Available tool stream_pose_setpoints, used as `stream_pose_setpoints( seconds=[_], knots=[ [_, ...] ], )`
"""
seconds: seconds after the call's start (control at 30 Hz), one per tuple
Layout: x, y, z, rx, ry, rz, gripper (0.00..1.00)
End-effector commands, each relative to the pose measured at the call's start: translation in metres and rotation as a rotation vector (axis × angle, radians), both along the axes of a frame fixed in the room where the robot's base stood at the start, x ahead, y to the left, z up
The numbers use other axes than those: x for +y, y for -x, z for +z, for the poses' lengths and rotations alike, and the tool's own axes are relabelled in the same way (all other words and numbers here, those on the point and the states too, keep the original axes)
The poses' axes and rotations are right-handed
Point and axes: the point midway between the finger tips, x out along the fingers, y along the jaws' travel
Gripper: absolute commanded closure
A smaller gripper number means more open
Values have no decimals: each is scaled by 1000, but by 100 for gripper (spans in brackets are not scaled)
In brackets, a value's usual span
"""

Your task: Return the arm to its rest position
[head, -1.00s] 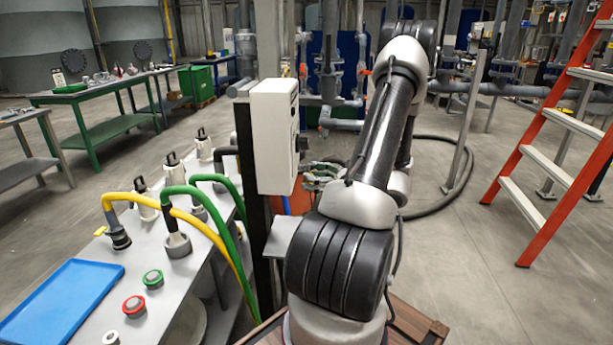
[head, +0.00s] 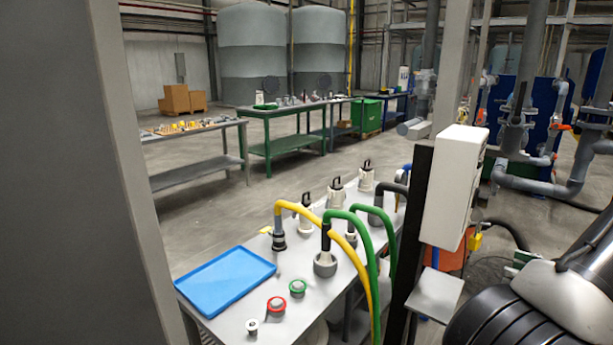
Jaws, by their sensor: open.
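My arm (head: 545,300) shows only in part, cut off by the lower right edge of the head view. Its dark, ribbed shoulder and a grey link are in sight. The elbow and most of the forearm are out of view.
The white box (head: 455,187) on a dark post stands close left of my arm. A grey bench (head: 205,325) carries a blue tray (head: 225,280), red and green buttons, and yellow and green hoses (head: 365,235). A grey column (head: 110,170) fills the left.

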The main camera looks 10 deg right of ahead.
Motion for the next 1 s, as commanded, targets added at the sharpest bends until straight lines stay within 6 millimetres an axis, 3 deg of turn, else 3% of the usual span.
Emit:
stream_pose_setpoints(
  seconds=[0.07, 0.17, 0.37, 0.5, 0.8, 1.0],
  knots=[
    [22, 19, -15, 63, 38, 77, 33],
    [52, 47, -15, 148, 174, 245, 33],
    [92, 74, 6, 232, 464, 590, 33],
    [112, 86, 32, 252, 727, 871, 33],
    [139, 82, 103, 137, 1381, 1419, 33],
    [172, 66, 154, -62, 1799, 1629, 33]
  ],
)
